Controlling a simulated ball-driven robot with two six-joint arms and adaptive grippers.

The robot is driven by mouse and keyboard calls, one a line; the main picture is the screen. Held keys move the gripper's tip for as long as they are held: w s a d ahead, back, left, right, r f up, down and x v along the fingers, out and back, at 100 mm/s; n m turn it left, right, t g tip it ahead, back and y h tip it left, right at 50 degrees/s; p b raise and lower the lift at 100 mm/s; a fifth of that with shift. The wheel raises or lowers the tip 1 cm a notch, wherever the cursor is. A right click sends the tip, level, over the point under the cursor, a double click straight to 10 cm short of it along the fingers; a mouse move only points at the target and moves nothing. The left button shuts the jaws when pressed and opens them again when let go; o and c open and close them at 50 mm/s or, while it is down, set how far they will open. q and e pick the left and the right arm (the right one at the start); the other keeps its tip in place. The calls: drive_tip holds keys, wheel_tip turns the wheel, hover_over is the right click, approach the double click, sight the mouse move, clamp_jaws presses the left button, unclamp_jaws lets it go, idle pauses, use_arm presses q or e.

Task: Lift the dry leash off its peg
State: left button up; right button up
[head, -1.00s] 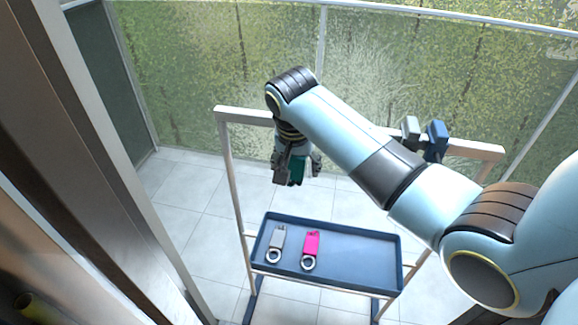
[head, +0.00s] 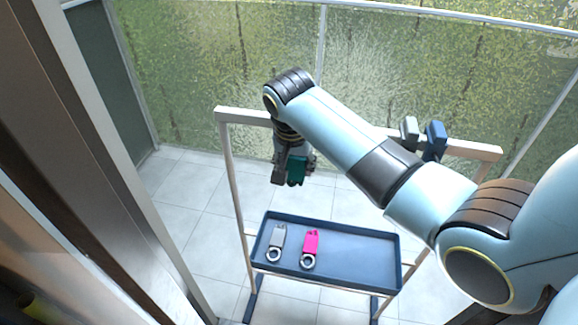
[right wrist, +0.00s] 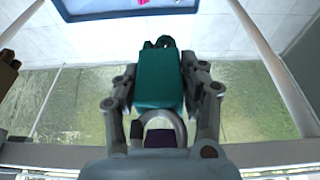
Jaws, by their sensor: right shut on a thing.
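My right gripper (head: 295,172) hangs in front of the rack's top rail and is shut on a teal leash (head: 298,171), which looks like a folded pad. In the right wrist view the two fingers press the sides of the teal leash (right wrist: 158,82). A pale grey ring (right wrist: 163,119) sits at its near end, with a dark purple part just below. I cannot tell whether the ring is still around a peg. A grey leash (head: 409,130) and a blue leash (head: 434,139) hang further right on the rail. My left gripper is not in view.
The rack's rail (head: 243,116) runs behind my right arm. Below, a blue tray (head: 360,260) holds a grey leash (head: 277,239) and a pink leash (head: 311,243), each with a ring. The tray's right half is empty. A door frame stands at left.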

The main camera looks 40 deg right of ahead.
drive_tip(key=shift+r, duration=0.15)
drive_tip(key=shift+w+r+p, duration=0.1)
drive_tip(key=shift+r+p, duration=0.3)
drive_tip(key=shift+r, duration=0.05)
drive_tip(key=shift+a, duration=0.15)
drive_tip(key=shift+s+a+f, duration=0.1)
drive_tip(key=shift+s+a, duration=1.8)
drive_tip(key=shift+a, duration=0.1)
drive_tip(key=shift+w+d, duration=0.1)
